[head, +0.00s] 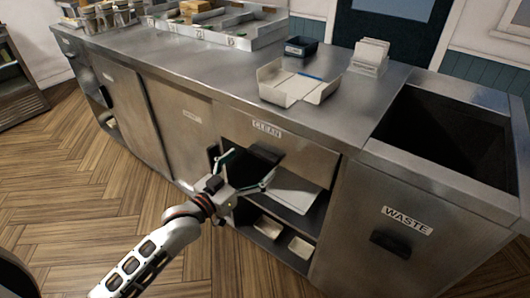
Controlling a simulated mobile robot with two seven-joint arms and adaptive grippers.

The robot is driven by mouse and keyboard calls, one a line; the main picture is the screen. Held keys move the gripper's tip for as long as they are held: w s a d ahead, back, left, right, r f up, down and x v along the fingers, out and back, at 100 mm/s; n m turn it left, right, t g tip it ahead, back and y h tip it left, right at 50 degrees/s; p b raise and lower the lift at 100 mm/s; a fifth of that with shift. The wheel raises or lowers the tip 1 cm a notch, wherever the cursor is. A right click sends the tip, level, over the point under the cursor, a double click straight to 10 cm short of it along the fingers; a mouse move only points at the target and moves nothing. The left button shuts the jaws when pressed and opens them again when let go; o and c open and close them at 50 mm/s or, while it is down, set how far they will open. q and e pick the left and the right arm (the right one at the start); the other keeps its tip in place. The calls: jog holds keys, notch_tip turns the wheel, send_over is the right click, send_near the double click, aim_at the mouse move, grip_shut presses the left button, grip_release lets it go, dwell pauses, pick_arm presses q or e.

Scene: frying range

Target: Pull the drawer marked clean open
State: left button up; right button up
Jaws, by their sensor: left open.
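The drawer marked CLEAN (283,141) is in the steel counter front, right of the middle of the head view, with its label near the top edge. Its dark handle (264,155) shows just beyond my left gripper. My left gripper (245,169) is open, its two fingers spread in front of the drawer, one to the left of the handle and one at its lower right. I cannot tell whether a finger touches the handle. The gripper hides part of the drawer front. My right gripper is not in view.
Below the drawer is an open shelf with pale containers (300,247). A panel labelled WASTE (403,255) with a dark handle is at the right, beneath an open dark bin. A cardboard tray (290,93) and a small dark tub (301,46) stand on the countertop. The wooden floor at left is clear.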

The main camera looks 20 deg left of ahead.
aim_at(266, 149)
pick_arm(q)
jog(key=x, duration=0.6)
jog(key=shift+b, duration=0.4)
jog(key=shift+a+r, duration=0.1)
jog(key=c, duration=1.6)
